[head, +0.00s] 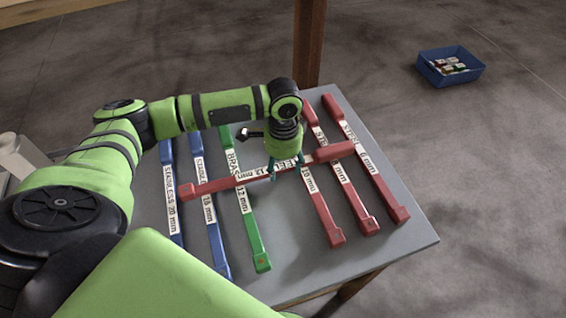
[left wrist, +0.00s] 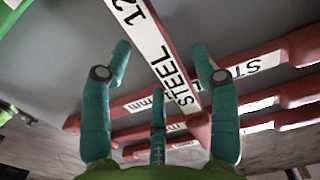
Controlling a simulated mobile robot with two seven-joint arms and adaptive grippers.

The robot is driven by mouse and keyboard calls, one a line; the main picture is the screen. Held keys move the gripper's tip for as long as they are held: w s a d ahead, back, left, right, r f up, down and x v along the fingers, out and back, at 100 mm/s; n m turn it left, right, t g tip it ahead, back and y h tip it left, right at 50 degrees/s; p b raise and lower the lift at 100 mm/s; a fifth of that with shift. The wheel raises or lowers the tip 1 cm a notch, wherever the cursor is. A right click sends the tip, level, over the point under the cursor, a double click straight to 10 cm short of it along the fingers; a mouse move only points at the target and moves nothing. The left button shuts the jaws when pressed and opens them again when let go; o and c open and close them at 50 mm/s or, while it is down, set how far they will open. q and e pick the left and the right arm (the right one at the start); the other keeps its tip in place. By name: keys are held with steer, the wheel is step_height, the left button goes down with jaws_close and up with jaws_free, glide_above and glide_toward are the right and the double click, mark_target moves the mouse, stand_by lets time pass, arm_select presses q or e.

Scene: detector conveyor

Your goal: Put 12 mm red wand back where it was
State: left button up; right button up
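The red wand (head: 225,183), labelled STEEL and apparently 12 mm, lies crosswise over the other wands, one end near the blue wands at left and its thicker end over the red ones at right. My left gripper (head: 286,168) is over its middle, pointing down. In the left wrist view the wand (left wrist: 155,50) passes between the spread fingers of my left gripper (left wrist: 160,55), with small gaps visible on both sides. The fingers look open around it. Whether the wand touches the wands under it I cannot tell. My right gripper is not in view.
A grey table (head: 405,262) holds two blue wands (head: 215,240), a green wand (head: 250,228) and several red wands (head: 375,180). A wider bare strip lies between the green wand and the nearest red one. A wooden post (head: 309,45) stands behind. A blue bin (head: 468,77) is on the floor.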

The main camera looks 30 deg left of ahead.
mark_target(283, 168)
arm_select(q)
step_height(283, 168, up, 13)
steer(key=b, duration=0.2)
steer(key=shift+f, duration=0.15)
stand_by(0.3)
